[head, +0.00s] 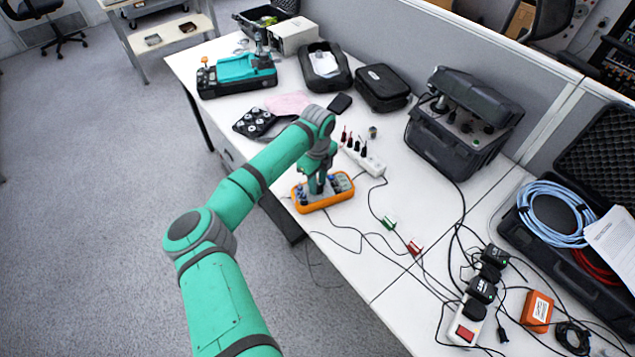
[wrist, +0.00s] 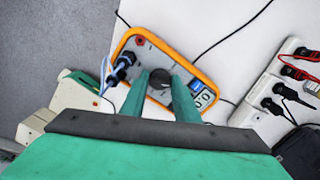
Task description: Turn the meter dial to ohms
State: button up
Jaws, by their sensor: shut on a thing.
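The meter (head: 325,203) is a grey box with an orange rim near the table's front edge. In the wrist view the meter (wrist: 144,45) shows its face, with a dark round dial (wrist: 160,82) near the middle. My gripper (wrist: 160,88) is over the face with its two green fingers on either side of the dial, shut on it. Dark and blue plugs (wrist: 123,62) sit in the meter to the left of the fingers. A red socket and small light buttons also show. The dial's markings are too small or hidden to read. In the head view my arm hides the dial.
A white power strip (head: 365,160) with red and black plugs lies just behind the meter. Cables run over the table to its right, near green and red clips (head: 414,247). A black tray (head: 262,122) is to the left. An open black case (head: 462,125) stands behind.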

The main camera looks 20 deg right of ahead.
aim_at(318, 185)
jog(key=m, duration=0.5)
jog(key=shift+m, duration=0.3)
dwell(0.4)
jog(key=o, duration=1.1)
jog(key=shift+c, duration=0.2)
notch_tip(318, 185, up, 11)
